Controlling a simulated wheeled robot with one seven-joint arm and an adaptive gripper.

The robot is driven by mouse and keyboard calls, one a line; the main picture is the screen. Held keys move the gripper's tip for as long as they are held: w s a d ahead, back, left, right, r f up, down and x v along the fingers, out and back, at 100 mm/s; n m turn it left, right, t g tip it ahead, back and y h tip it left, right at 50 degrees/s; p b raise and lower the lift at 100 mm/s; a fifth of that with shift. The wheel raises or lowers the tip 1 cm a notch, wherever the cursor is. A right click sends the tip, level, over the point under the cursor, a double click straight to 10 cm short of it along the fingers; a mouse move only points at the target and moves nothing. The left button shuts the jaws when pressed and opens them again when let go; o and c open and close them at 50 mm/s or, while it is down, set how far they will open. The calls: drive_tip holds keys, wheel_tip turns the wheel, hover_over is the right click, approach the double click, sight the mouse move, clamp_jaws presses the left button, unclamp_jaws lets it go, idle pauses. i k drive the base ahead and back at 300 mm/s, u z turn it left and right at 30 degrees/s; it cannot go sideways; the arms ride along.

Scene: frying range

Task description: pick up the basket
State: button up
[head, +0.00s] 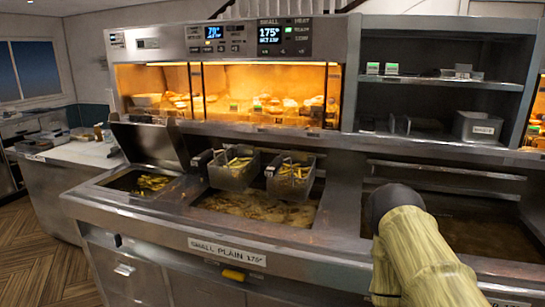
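Two wire frying baskets hang side by side at the back of the middle fryer vat (255,208), above the bubbling oil. The left basket (232,177) and the right basket (290,184) both hold pale yellow fries. Dark handles stick out at their upper back left. A sleeved link of my arm (415,250) rises at the lower right, with a dark rounded joint at its upper end. My gripper does not show, and no part of my arm touches the baskets.
A smaller vat (130,183) with fries stands at the left under a raised metal lid (150,143). A lit warming cabinet (265,90) is behind. Dark shelves (435,85) stand at the right, above another vat (490,238), partly behind my arm. A counter (80,153) is far left.

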sight(287, 172)
drive_tip(key=u, duration=0.1)
drive_tip(key=k, duration=0.45)
drive_tip(key=u, duration=1.7)
drive_tip(key=i, duration=1.1)
drive_tip(key=z, duration=0.6)
drive_tip(key=i, duration=0.9)
drive_tip(key=z, duration=2.1)
